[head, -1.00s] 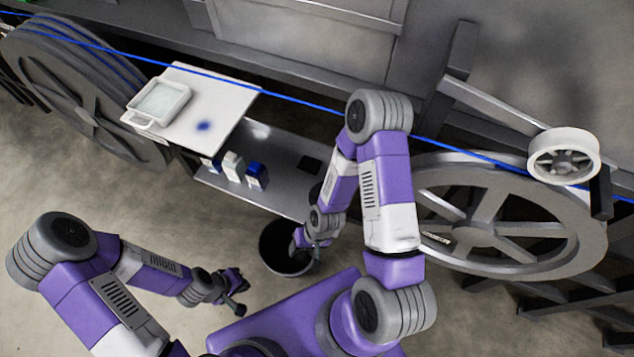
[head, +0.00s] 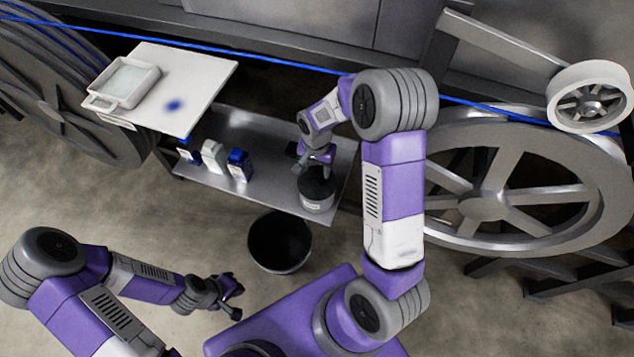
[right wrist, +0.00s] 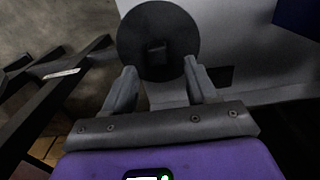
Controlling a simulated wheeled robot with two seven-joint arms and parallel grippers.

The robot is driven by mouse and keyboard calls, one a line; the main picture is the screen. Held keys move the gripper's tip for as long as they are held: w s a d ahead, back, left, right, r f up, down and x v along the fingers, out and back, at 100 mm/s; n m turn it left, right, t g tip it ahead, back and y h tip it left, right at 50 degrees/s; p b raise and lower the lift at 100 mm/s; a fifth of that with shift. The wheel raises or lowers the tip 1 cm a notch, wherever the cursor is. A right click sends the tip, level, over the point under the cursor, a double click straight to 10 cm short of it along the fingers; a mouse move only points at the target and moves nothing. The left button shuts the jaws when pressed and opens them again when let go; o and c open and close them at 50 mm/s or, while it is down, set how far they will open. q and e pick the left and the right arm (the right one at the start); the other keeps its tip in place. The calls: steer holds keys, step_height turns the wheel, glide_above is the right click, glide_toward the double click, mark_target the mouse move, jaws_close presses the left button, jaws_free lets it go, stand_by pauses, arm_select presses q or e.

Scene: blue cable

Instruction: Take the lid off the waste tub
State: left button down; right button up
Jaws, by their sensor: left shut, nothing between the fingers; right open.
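The waste tub (head: 317,201) is a round grey tub with a pale label, upright at the right end of the metal shelf. Its dark round lid (head: 318,181) is on it. In the right wrist view the lid (right wrist: 136,28) shows a small block-like knob (right wrist: 157,50) at its middle. My right gripper (head: 317,168) is just above the lid, open and empty. In the right wrist view its fingertips (right wrist: 160,72) are spread either side of the line to the knob; contact cannot be told. My left gripper (head: 232,298) is shut and empty, low at the left, far from the tub.
An open black bin (head: 280,242) stands on the floor before the shelf (head: 255,190). White and blue containers (head: 213,156) stand on the shelf's left. A white board (head: 205,85) holds a tray (head: 125,82). The blue cable (head: 270,59) runs behind; a large wheel (head: 490,207) is right.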

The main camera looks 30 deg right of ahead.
mark_target(317, 177)
step_height(317, 177, down, 4)
steer(key=shift+s+f+b, duration=0.1)
steer(key=shift+s+b, duration=0.05)
steer(key=shift+b, duration=0.4)
steer(key=shift+c, duration=0.4)
jaws_close()
